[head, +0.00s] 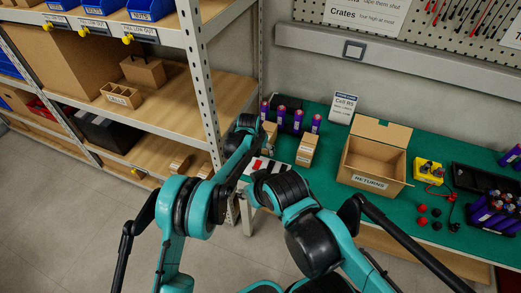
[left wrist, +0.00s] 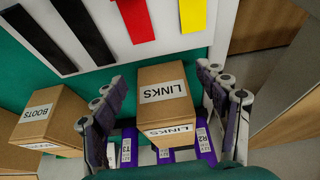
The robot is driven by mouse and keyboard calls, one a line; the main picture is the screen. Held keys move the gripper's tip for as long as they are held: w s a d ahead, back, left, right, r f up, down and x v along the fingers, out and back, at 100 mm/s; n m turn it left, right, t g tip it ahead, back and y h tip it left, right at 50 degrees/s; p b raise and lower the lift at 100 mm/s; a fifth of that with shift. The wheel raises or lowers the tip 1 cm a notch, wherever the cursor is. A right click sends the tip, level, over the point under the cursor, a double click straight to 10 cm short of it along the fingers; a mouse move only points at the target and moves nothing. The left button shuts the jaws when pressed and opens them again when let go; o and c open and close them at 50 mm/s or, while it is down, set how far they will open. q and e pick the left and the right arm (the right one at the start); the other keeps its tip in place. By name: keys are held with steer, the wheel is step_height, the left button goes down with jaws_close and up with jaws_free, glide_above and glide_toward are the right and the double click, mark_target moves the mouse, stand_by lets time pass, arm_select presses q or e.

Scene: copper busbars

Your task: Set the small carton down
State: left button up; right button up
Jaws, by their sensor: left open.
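A small brown carton labelled LINKS (left wrist: 165,88) stands between the fingers of my left gripper (left wrist: 165,100) in the left wrist view. The fingers are spread, one on each side, with a gap to the carton. In the head view this carton (head: 270,132) is partly hidden by my left arm at the left end of the green bench (head: 338,192). Its underside is hidden. A second small carton, labelled BOOTS (left wrist: 45,113), stands beside it; it also shows in the head view (head: 306,150). My right arm is in the head view, but I see no right gripper fingers.
Purple cells (left wrist: 183,154) stand close behind the LINKS carton. A white board (left wrist: 115,40) with black, red and yellow strips lies in front of it. An open RETURNS box (head: 370,183) stands to the right. A shelf rack (head: 205,80) borders the bench on the left.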

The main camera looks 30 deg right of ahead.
arm_select(q)
steer(key=p+v, duration=0.2)
steer(key=v, duration=0.8)
steer(key=shift+s+a+r+p, duration=0.15)
steer(key=shift+r+p, duration=0.15)
steer(key=shift+p, duration=0.1)
steer(key=s+a+r+n+t, duration=0.1)
steer(key=a+r, duration=0.4)
steer(key=a, duration=0.4)
steer(key=s+a+r+n, duration=0.1)
steer(key=a+r+n, duration=0.1)
steer(key=a+r, duration=0.45)
steer(key=s+a+r+n+t, duration=0.1)
steer(key=a+r, duration=0.3)
steer(key=a, duration=0.6)
steer(key=s+a+f+n+t+y, duration=0.2)
steer(key=s+a+n, duration=0.3)
steer(key=s+a, duration=1.5)
steer(key=a+y, duration=0.1)
steer(key=a, duration=0.2)
steer(key=shift+s+a+n, duration=0.2)
steer(key=shift+n, duration=0.2)
